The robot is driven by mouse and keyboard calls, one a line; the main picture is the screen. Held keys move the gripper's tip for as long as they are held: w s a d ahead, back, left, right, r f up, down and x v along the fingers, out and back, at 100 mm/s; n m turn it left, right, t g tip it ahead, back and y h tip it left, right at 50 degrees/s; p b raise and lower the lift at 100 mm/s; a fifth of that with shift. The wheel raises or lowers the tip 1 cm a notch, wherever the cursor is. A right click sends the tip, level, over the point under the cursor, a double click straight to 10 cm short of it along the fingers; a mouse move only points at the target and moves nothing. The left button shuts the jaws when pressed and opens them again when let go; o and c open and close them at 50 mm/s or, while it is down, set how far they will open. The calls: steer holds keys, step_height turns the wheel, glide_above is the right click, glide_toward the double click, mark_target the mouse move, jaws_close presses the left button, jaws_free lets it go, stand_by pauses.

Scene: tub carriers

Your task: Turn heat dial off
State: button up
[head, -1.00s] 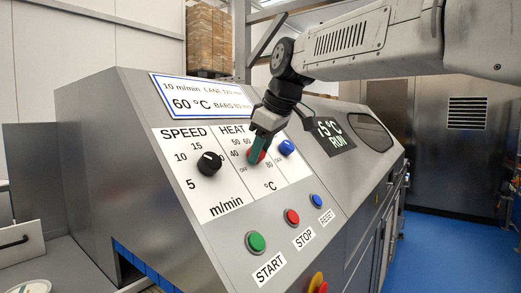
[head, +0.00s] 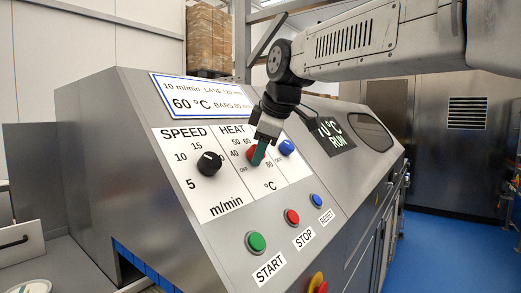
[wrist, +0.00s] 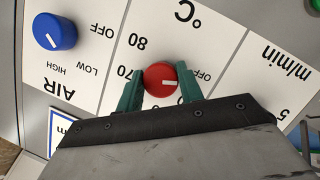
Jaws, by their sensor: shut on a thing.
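The red heat dial (head: 252,152) sits on the white HEAT panel, between the speed and air dials. In the wrist view the dial (wrist: 160,76) lies between the green fingers of my gripper (wrist: 160,88), which is shut on it.
The black speed dial (head: 209,163) is to the left and the blue air dial (head: 287,147) close to the right. Green start (head: 256,242), red stop (head: 292,216) and blue reset (head: 316,201) buttons sit below. A setting sign (head: 203,96) is above.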

steer(key=shift+f, duration=0.1)
steer(key=o, duration=1)
steer(key=v, duration=0.8)
steer(key=s+d+f+m+g+h, duration=0.1)
steer(key=s+d+f+m, duration=0.4)
steer(key=s+f, duration=0.5)
steer(key=s+d+f+m+g+h, duration=0.1)
steer(key=s+d+f+m, duration=0.5)
steer(key=s+d+f, duration=0.4)
steer(key=s+d+f+m+g+h, duration=0.1)
steer(key=s+d+f+m+g, duration=0.1)
steer(key=s+d+f+m, duration=0.3)
steer(key=s+d+f, duration=0.3)
steer(key=s+f, duration=0.2)
steer(key=s, duration=0.1)
steer(key=shift+f+m, duration=0.2)
steer(key=shift+m, duration=0.1)
